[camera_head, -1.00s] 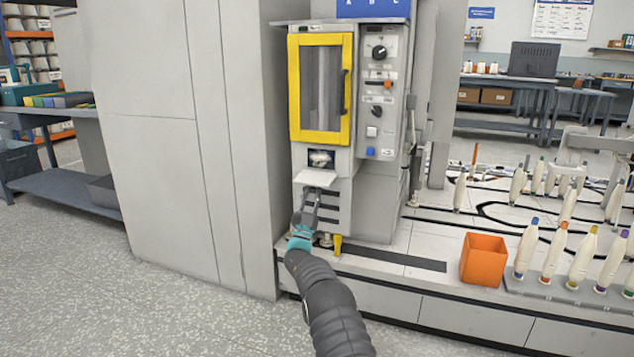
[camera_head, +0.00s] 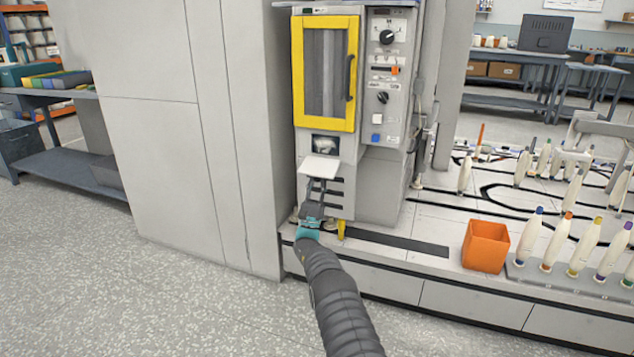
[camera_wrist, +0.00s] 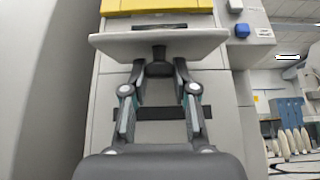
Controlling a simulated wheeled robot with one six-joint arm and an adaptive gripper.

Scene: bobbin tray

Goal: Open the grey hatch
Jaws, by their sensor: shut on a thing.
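The grey hatch (camera_head: 320,168) is a pale flap on the front of the machine, below the yellow-framed door. It is tilted outward, and the small dark opening (camera_head: 326,143) above it is uncovered. In the wrist view the flap (camera_wrist: 200,42) juts out toward me, with a dark handle (camera_wrist: 158,52) under its middle. My gripper (camera_head: 318,186) is below the flap, with its fingertips (camera_wrist: 159,69) closed together on that handle. The fingertips hide part of the handle.
The yellow-framed door (camera_head: 352,75) is shut above the hatch. A panel with knobs (camera_head: 384,90) is at its right. An orange bin (camera_head: 486,246) and several bobbins (camera_head: 557,242) stand on the bench at the right. The floor (camera_head: 190,300) in front is clear.

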